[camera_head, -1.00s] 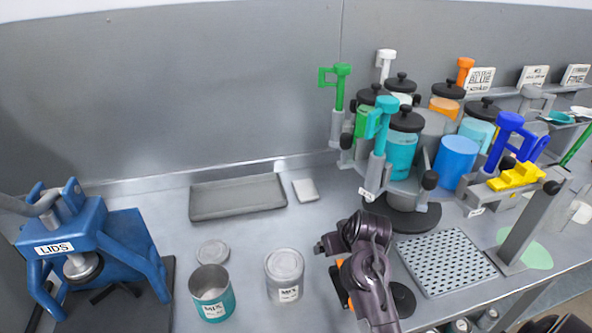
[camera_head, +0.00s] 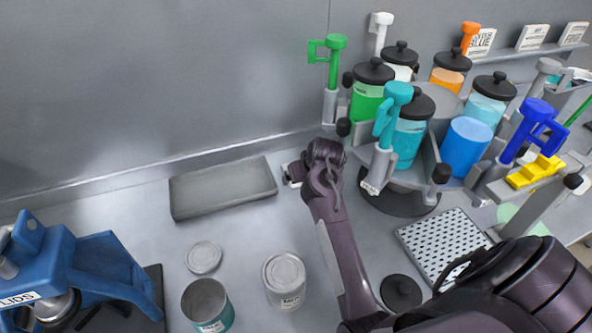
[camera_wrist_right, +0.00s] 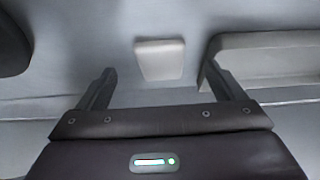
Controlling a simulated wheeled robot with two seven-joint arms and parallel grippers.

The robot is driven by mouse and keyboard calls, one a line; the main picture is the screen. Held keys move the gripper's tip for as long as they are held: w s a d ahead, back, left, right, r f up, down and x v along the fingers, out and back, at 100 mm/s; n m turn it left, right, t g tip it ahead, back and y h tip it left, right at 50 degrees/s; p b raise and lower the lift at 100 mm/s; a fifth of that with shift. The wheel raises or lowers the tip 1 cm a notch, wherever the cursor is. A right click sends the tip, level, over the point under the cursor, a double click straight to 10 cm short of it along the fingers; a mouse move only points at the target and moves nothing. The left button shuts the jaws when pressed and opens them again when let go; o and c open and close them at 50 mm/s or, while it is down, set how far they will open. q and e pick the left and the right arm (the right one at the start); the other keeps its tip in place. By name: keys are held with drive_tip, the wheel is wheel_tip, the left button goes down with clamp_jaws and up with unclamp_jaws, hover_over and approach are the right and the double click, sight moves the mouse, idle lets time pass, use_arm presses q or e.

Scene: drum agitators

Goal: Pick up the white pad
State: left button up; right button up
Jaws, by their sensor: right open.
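The white pad (camera_wrist_right: 160,60) lies flat on the grey worktop in the right wrist view, ahead of my right gripper (camera_wrist_right: 160,88). The gripper's two fingers are spread wide and empty. The pad appears centred between them, a little beyond their tips, and not visibly touched. In the head view my right gripper (camera_head: 293,174) is near the back wall, just right of the grey tray, and the arm and hand hide the pad. My left gripper is not in view.
The grey tray (camera_head: 222,190) lies close beside the gripper; its edge (camera_wrist_right: 265,55) shows right of the pad. The carousel with paint jars (camera_head: 408,140) stands close on the other side. Cans (camera_head: 284,280) and a blue press (camera_head: 95,270) are nearer the front.

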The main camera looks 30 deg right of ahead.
drive_tip(key=shift+w+d+f+p, duration=0.1)
drive_tip(key=shift+w+d+p, duration=0.1)
drive_tip(key=shift+w, duration=0.7)
drive_tip(key=shift+w+d+p, duration=0.2)
drive_tip(key=shift+w, duration=0.7)
drive_tip(key=x, duration=0.5)
drive_tip(key=shift+s, duration=0.1)
drive_tip(key=c, duration=1.1)
drive_tip(key=shift+o, duration=0.2)
